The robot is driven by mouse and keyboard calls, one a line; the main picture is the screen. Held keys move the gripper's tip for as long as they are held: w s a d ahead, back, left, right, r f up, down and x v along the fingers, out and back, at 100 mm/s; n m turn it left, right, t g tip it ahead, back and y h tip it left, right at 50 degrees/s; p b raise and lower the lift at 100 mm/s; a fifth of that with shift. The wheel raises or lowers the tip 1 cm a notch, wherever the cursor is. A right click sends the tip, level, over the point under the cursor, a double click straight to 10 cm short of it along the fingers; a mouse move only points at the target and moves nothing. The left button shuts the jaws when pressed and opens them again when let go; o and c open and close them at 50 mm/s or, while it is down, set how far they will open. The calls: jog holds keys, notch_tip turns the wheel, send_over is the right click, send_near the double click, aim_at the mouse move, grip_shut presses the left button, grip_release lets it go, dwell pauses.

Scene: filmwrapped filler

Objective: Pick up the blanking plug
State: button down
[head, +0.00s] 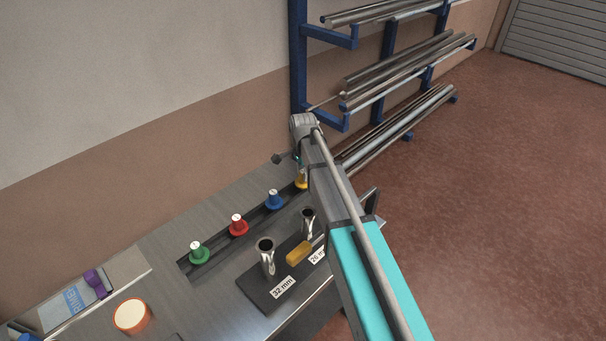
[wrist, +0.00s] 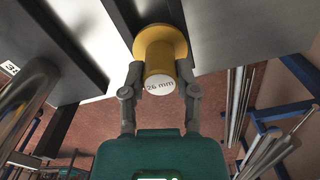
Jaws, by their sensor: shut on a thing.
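A yellow blanking plug (wrist: 160,48) with a wide flange and a pale end marked "26 mm" is between the two fingers of my gripper (wrist: 162,78) in the wrist view. The fingers are shut on its narrower body from both sides. In the head view a small part of the yellow plug (head: 300,183) shows at the far end of the slotted rail, in line with the other plugs. My arm hides most of it and the fingers there. I cannot tell whether it is clear of the rail.
Green (head: 199,254), red (head: 238,227) and blue (head: 274,201) plugs stand along the rail. Two steel tubes (head: 265,256) (head: 308,221) stand on a dark plate, with an amber-handled tool (head: 299,253) between. An orange-rimmed roll (head: 131,316) is front left. A bar rack (head: 299,60) stands behind.

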jog(key=shift+r+p, duration=1.15)
jog(key=shift+r, duration=0.1)
jog(key=s+d+r+p, duration=0.2)
jog(key=s+r+p, duration=0.8)
jog(key=s, duration=0.4)
jog(key=shift+d+r, duration=0.15)
jog(key=shift+w, duration=0.1)
notch_tip(320, 180, up, 15)
jog(key=p, duration=1.5)
